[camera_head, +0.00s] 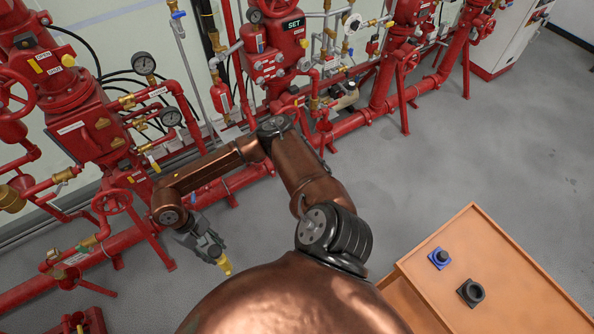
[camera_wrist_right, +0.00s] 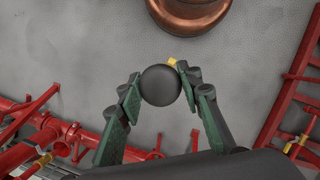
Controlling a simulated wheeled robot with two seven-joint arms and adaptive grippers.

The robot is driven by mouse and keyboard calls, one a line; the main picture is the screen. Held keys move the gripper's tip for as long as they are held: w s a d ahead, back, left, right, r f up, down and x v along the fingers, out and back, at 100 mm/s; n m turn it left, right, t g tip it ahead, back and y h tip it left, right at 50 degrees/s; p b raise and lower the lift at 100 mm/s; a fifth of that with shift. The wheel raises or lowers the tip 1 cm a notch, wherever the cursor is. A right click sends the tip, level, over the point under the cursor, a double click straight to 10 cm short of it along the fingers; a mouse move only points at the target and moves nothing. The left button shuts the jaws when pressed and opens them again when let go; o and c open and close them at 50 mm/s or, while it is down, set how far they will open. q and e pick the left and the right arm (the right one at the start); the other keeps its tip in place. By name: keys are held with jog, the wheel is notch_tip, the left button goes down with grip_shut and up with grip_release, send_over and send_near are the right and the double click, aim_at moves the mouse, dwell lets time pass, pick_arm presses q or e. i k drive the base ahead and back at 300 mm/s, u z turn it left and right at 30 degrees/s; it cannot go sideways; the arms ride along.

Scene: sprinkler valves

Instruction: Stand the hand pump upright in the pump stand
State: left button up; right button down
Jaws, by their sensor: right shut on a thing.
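My right gripper (camera_head: 211,250) is at the lower left of the head view, shut on what appears to be the hand pump. A yellow end (camera_head: 224,265) of the held pump sticks out beyond the fingers. In the right wrist view the green fingers (camera_wrist_right: 160,92) close on both sides of the dark round end of the pump (camera_wrist_right: 161,86), with a bit of yellow beyond it. On the orange cart are a blue square-based holder (camera_head: 439,258) and a black square-based holder (camera_head: 470,292). I cannot tell which is the pump stand. My left gripper is out of view.
The orange cart top (camera_head: 520,290) at the lower right is otherwise bare. Red sprinkler pipes and valves (camera_head: 75,90) line the wall at the left and back, close to my right arm. Open grey floor (camera_head: 430,170) lies between the pipes and the cart.

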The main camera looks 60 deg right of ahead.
aim_at(471, 293)
jog(key=z, duration=0.7)
jog(key=k, duration=1.2)
jog(key=z, duration=1.25)
jog(key=k, duration=0.55)
jog(key=z, duration=0.45)
